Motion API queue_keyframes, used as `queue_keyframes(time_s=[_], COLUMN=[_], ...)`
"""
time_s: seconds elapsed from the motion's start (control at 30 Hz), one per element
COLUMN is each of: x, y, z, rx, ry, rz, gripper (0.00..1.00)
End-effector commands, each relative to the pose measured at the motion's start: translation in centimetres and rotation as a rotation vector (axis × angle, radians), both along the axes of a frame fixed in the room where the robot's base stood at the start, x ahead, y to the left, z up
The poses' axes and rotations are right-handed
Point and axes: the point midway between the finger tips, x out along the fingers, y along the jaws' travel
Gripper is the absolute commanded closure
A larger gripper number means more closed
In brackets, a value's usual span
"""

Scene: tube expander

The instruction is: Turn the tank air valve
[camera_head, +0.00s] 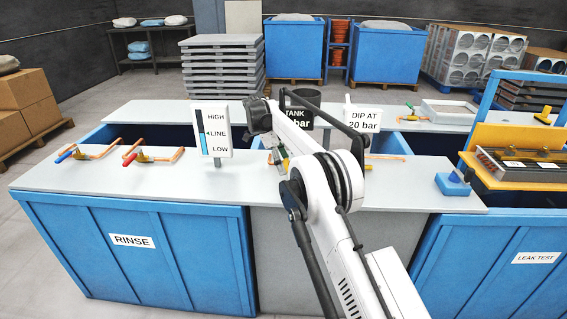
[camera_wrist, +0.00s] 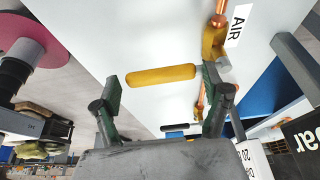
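In the wrist view a yellow bar-shaped handle (camera_wrist: 160,75) shows above a pale surface, beside a brass valve body (camera_wrist: 212,42) on copper pipe. A white label reading AIR (camera_wrist: 238,25) is next to that valve body. My gripper (camera_wrist: 160,88) is open, with one dark finger on each side of the handle's span. The handle appears beyond the fingertips, with no visible contact; the exact distance is unclear. In the head view my gripper (camera_head: 258,117) is over the bench, right of the level gauge (camera_head: 212,130). My arm hides most of the air valve there.
Left on the grey bench (camera_head: 90,180) are a blue-handled valve (camera_head: 66,156) and a red-handled valve (camera_head: 130,159). A dark cylinder (camera_head: 306,97), a TANK bar sign (camera_head: 298,117) and a DIP AT 20 bar sign (camera_head: 363,120) stand close to my arm.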

Motion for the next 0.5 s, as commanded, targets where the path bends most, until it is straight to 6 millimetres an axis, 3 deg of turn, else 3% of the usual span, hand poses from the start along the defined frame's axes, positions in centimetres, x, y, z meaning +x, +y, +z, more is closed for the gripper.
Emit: queue_keyframes(time_s=[0.27,0.5], x=[0.0,0.0], y=[0.0,0.0], z=[1.3,5.7], rx=[0.000,0.000], ry=[0.000,0.000], rz=[0.001,0.000], gripper=[0.21,0.21])
